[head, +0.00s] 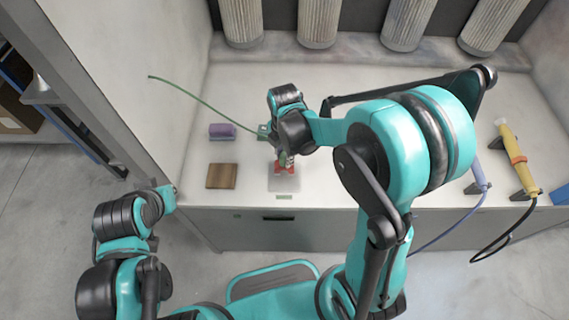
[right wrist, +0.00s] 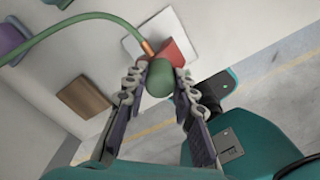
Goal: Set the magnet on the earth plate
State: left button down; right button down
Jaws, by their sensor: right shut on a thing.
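The magnet (head: 284,168) is a red block with a green grip and a green cable. In the right wrist view its red body (right wrist: 171,53) overlaps the pale square earth plate (right wrist: 138,43). The earth plate (head: 284,185) lies on the bench near its front edge. My right gripper (head: 283,160) is over the plate, pointing down. In the right wrist view its fingers (right wrist: 160,82) are shut on the magnet's rounded green grip. I cannot tell whether the magnet touches the plate or hangs just above it. My left arm shows at the left; its fingers do not.
A brown wooden block (head: 221,176) and a purple block (head: 222,131) sit left of the plate. The green cable (head: 200,99) arcs up to the left. Yellow (head: 514,150) and lilac (head: 477,172) tools rest at the right.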

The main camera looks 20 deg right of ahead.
aim_at(284, 164)
jog(key=shift+f+b, duration=0.7)
jog(key=shift+f, duration=1.25)
jog(key=shift+f, duration=0.2)
jog(key=c, duration=1.3)
grip_release()
jog(key=shift+o, duration=0.2)
jog(key=shift+r, duration=0.15)
